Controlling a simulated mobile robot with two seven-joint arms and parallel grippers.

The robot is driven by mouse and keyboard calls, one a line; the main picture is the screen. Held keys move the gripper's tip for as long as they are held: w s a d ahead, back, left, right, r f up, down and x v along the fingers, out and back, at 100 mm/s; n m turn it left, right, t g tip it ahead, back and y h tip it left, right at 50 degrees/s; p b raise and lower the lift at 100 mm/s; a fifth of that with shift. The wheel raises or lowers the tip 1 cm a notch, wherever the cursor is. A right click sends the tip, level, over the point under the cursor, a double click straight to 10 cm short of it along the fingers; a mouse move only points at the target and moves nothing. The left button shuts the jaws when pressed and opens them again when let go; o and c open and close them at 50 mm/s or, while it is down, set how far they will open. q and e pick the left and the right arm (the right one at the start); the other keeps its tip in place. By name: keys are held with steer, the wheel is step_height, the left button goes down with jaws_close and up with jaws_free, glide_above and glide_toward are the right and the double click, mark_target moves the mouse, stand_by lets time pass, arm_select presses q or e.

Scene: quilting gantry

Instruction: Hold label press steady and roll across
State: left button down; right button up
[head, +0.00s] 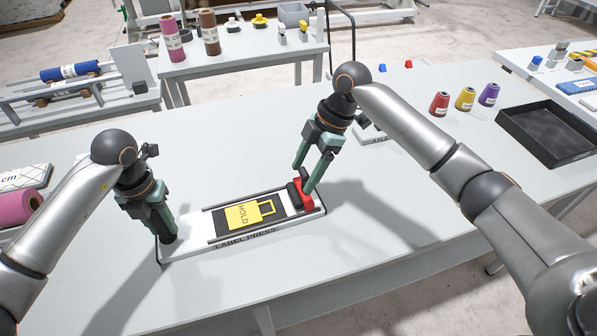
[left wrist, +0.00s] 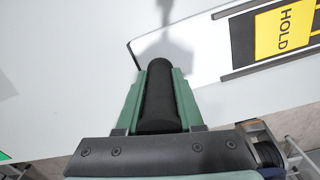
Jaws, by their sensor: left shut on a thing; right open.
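The label press (head: 195,239) is a long white plate with dark side rails, lying on the pale table. A yellow HOLD label (head: 243,214) with a padlock outline lies on its black pad; it also shows in the left wrist view (left wrist: 285,30). My left gripper (head: 166,228) is shut on the upright black grip (left wrist: 158,95) at the press's left end. A red roller carriage (head: 302,196) sits at the right end of the rails. My right gripper (head: 303,178) is open, its fingertips down at the carriage; whether they touch it is unclear.
Three thread cones (head: 465,99) and a black tray (head: 548,130) stand at the right. A pink roll (head: 20,206) lies at the left edge. A small device (head: 373,132) sits behind my right arm. The table in front of the press is clear.

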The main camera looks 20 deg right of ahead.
steer(key=shift+a+f, duration=0.15)
steer(key=shift+f, duration=0.35)
jaws_close()
stand_by(0.3)
stand_by(0.8)
